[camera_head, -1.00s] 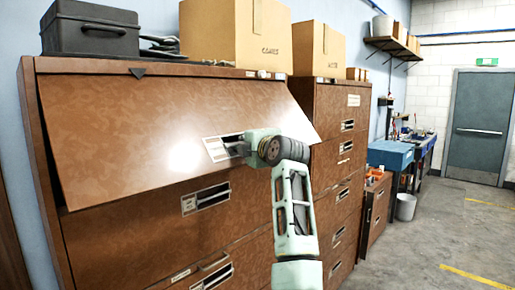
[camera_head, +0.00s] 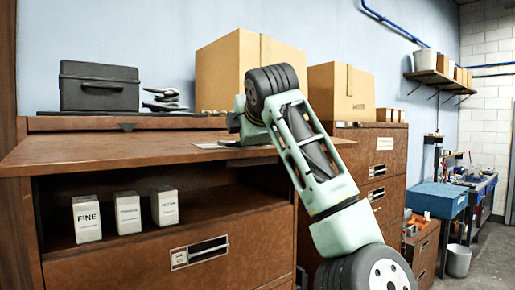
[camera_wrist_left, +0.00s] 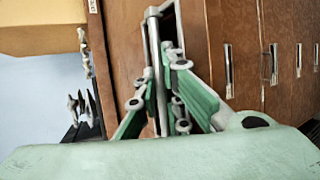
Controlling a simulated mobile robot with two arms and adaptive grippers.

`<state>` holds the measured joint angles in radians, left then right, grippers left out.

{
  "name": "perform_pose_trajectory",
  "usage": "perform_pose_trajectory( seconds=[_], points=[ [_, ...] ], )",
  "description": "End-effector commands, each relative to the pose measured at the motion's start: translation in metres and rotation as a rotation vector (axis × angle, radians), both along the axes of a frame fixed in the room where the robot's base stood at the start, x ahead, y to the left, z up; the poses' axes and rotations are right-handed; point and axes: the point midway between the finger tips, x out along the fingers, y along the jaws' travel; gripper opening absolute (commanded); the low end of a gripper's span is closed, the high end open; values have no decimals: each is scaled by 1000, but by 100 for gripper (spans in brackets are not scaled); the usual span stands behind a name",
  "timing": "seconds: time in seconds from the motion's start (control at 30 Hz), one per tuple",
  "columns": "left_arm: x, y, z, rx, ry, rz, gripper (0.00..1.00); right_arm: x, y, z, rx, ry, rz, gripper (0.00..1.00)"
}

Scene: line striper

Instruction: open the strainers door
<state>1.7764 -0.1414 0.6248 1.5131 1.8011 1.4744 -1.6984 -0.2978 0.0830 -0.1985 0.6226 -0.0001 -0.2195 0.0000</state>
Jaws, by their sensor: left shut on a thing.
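The strainers door (camera_head: 110,148) is the brown top flap of the near cabinet. It is swung up to nearly level, and the compartment (camera_head: 60,190) below it is open. Inside, toward the left, stand three small white boxes, one marked FINE (camera_head: 87,220). My left gripper (camera_wrist_left: 163,85) is shut on the door's metal handle (camera_wrist_left: 154,40) in the left wrist view. In the head view my left arm reaches up over the door's front edge and largely hides the fingers and handle. My right gripper is not in view.
A dark toolbox (camera_head: 98,87) and a cardboard box (camera_head: 250,75) sit on the cabinet top behind the door. A closed drawer (camera_head: 195,253) is below the compartment. A second cabinet (camera_head: 375,165) and a blue bench (camera_head: 437,200) stand right.

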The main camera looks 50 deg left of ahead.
Motion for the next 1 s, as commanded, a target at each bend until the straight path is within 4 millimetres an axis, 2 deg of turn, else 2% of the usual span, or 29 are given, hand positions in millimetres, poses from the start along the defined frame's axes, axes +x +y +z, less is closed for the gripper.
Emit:
perform_pose_trajectory(
  seconds=[0.03,0.13,0.67,0.7,0.77,1.0],
  points=[
    [-2,-1,22,23,-16,-6,0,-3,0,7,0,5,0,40],
    [-5,-1,27,-1,-15,-7,0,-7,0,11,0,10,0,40],
    [-9,-1,29,-24,-11,-8,0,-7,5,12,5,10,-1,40],
    [-9,-1,28,-24,-11,-8,10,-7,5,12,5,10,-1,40],
    [-9,-1,28,-24,-11,-8,15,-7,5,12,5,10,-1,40],
    [-9,-1,28,-25,-13,-6,15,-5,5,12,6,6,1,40]
  ],
)
